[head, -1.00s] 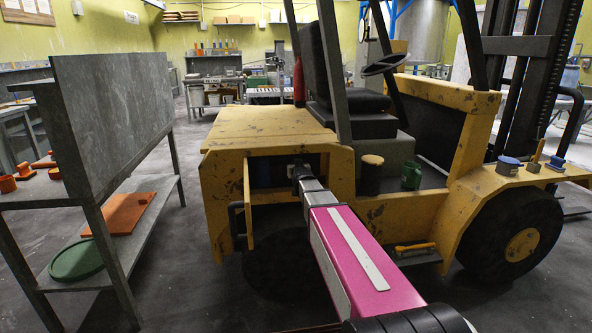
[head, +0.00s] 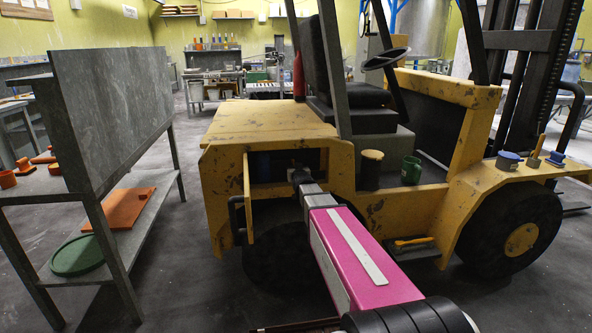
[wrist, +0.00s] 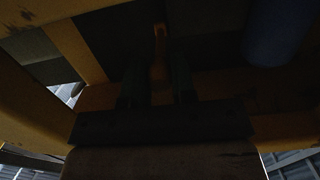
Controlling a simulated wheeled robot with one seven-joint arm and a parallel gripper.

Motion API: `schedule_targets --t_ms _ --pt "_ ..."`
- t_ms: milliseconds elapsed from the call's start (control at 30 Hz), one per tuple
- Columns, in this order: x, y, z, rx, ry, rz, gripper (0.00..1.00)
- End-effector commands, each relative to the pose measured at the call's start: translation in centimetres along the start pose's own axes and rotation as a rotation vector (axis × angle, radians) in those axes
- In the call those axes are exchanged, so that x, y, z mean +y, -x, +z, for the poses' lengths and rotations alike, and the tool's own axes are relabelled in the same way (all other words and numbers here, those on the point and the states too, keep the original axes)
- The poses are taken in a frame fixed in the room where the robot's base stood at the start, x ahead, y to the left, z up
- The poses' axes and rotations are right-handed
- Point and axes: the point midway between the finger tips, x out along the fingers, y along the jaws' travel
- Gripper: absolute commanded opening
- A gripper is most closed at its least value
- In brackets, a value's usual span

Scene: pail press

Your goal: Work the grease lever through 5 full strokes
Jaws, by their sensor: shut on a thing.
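The grease lever (wrist: 159,48) shows in the dark wrist view as a thin orange-brown bar standing between my two fingers. My gripper (wrist: 157,84) is shut on it. In the head view my gripper (head: 298,176) reaches into the open side compartment of the yellow forklift (head: 265,122). The lever cannot be made out in the head view, where my arm and the shadow cover it. The pump body that the lever belongs to is too dark to tell.
A blue cylinder (wrist: 273,32) is at the upper right of the wrist view. Yellow frame edges and an open door panel (head: 248,200) border the compartment closely. A grey bench (head: 110,120) stands to the left, with clear floor between.

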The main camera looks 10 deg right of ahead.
Motion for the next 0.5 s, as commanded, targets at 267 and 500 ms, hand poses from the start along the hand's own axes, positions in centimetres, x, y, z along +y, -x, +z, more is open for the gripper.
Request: schedule_targets --t_ms 267,500 --pt "0.0 -0.4 2.2 -0.005 0.0 0.0 0.09" --pt "0.0 -0.3 2.3 -0.004 0.0 0.0 0.09"
